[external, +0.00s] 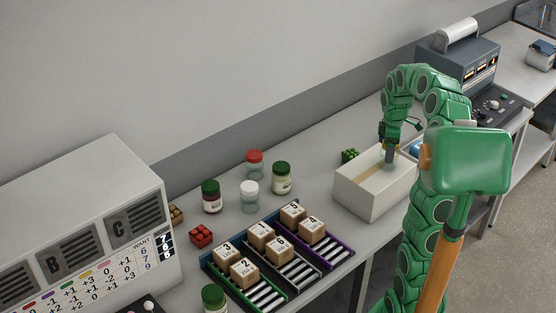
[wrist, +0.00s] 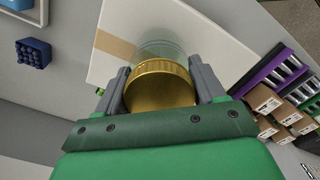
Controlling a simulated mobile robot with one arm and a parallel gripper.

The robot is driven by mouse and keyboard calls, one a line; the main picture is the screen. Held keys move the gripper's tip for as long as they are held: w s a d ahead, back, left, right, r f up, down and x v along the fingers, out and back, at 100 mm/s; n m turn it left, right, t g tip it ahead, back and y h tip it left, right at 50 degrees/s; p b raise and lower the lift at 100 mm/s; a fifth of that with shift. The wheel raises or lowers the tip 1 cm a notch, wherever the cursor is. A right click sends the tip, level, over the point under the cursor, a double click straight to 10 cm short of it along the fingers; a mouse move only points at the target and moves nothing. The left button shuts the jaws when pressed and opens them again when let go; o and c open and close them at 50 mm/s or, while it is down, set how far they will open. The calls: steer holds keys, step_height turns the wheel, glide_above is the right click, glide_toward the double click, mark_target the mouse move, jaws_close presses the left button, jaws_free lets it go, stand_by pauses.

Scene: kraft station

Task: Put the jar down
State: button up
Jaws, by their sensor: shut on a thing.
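My gripper (external: 390,152) is at the white box (external: 352,190) at the right of the bench, above its top. In the wrist view my gripper (wrist: 162,90) is shut on a clear glass jar with a gold lid (wrist: 160,84), one finger on each side of the lid. The jar's glass body shows beyond the lid, over the white box top with its tan stripe (wrist: 117,46). I cannot tell whether the jar's bottom touches the box. In the external view the jar is too small and hidden to make out clearly.
Several other jars stand left of the box, among them a red-lidded one (external: 254,160) and a green-lidded one (external: 282,178). Numbered cartons (external: 262,235) sit on roller racks in front. A green knobbed block (external: 350,155) lies behind the box; a blue one (wrist: 33,52) lies beyond it.

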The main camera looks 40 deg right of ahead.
steer(key=shift+f, duration=0.1)
steer(key=o, duration=1.1)
steer(key=shift+o, duration=0.2)
step_height(320, 180, up, 11)
steer(key=shift+w+r, duration=0.1)
steer(key=shift+r, duration=0.55)
